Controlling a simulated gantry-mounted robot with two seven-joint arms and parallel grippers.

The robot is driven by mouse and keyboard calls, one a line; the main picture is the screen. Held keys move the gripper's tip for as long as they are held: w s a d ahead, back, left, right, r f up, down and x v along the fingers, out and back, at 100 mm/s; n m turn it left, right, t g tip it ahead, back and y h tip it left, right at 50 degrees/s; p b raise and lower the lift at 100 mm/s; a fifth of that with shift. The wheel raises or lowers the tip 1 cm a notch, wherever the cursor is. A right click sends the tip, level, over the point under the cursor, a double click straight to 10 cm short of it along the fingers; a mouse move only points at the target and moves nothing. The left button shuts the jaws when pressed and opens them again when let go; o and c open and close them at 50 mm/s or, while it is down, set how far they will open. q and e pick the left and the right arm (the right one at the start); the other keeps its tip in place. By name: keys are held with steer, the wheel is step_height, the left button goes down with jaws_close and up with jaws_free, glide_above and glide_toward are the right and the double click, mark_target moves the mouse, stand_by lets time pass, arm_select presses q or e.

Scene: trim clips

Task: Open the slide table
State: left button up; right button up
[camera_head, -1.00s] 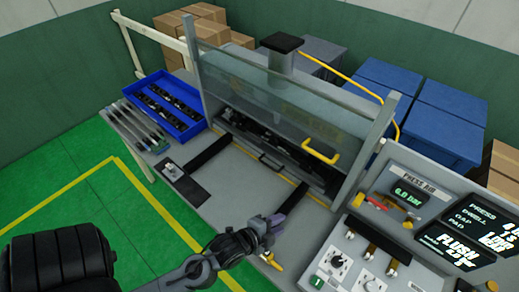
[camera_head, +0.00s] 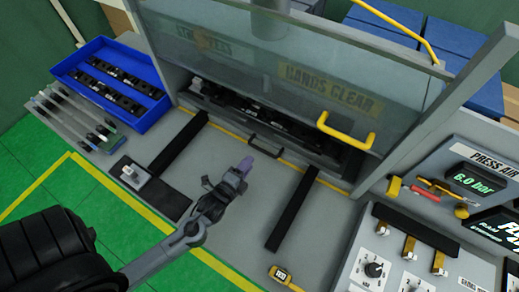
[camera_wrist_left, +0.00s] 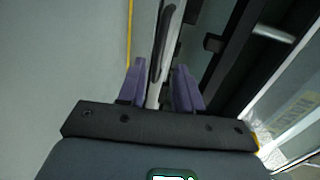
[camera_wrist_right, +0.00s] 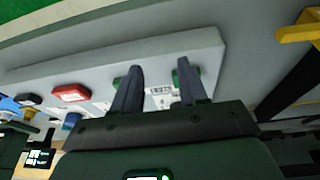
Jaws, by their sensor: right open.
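The slide table (camera_head: 255,125) is a dark tray low in the press opening, behind the clear guard. A small black bar handle (camera_head: 265,147) is at its front edge, in the middle. My left gripper (camera_head: 246,166), with purple fingers, is above the grey bench just in front and to the left of this handle. In the left wrist view its fingers (camera_wrist_left: 160,84) are apart with nothing gripped, and the dark handle (camera_wrist_left: 160,45) lies ahead, roughly in line with the gap. My right gripper (camera_wrist_right: 158,85) shows only in its wrist view, open and empty near a control panel.
The clear guard (camera_head: 255,75) has a yellow handle (camera_head: 345,132). Two black rails (camera_head: 179,144) (camera_head: 292,208) run forward on the bench. A blue bin (camera_head: 112,80) stands left, a control panel (camera_head: 400,260) right. The bench between the rails is mostly clear.

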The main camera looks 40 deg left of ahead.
mark_target(260, 149)
arm_select(q)
steer(key=x, duration=0.9)
steer(key=shift+w+a, duration=0.1)
jaws_close()
